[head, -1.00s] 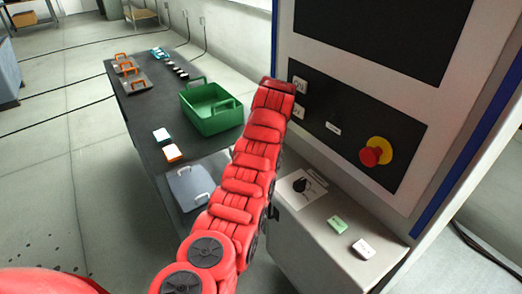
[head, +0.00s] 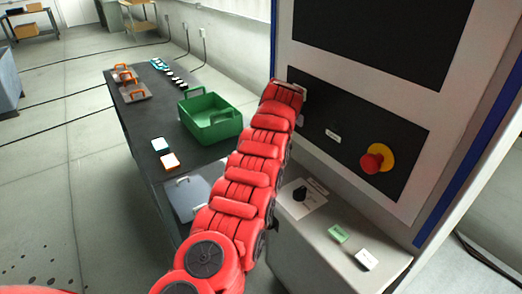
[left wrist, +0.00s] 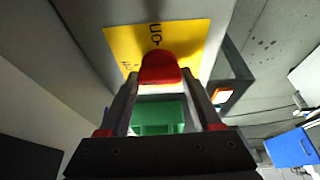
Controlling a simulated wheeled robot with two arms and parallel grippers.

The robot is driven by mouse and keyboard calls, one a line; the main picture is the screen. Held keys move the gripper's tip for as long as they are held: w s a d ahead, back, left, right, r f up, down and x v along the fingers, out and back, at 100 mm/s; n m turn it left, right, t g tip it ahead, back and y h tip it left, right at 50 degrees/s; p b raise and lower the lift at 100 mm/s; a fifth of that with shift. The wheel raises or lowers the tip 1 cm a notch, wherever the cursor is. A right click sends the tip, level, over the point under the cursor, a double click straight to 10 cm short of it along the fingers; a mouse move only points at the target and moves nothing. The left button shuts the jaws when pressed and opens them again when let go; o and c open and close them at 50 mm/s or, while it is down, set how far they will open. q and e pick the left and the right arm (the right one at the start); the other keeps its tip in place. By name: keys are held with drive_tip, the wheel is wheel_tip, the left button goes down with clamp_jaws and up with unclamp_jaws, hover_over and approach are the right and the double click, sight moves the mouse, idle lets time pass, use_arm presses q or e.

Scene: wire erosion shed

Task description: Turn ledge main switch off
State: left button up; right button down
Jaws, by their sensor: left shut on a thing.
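A second label to the left is partly hidden. My left gripper (left wrist: 160,78) is shut on the red knob, one finger on each side. In the head view my left arm rises across the middle, and its gripper and the held knob are hidden. A black rotary knob (head: 300,193) on a white card sits on the ledge (head: 330,252). My right gripper is not in view.
A red emergency stop (head: 373,158) on yellow sits on the black panel. A green tag (head: 338,234) and a white block (head: 366,260) lie on the ledge. Left of my arm, a dark table (head: 150,125) bears a green crate (head: 212,115).

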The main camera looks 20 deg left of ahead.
use_arm(q)
drive_tip(key=o, duration=1.4)
drive_tip(key=p+v, duration=0.1)
drive_tip(key=v, duration=1.6)
drive_tip(key=shift+s+r+p, duration=0.15)
drive_tip(key=shift+r+p, duration=0.05)
drive_tip(key=shift+p, duration=0.2)
drive_tip(key=shift+f, duration=0.15)
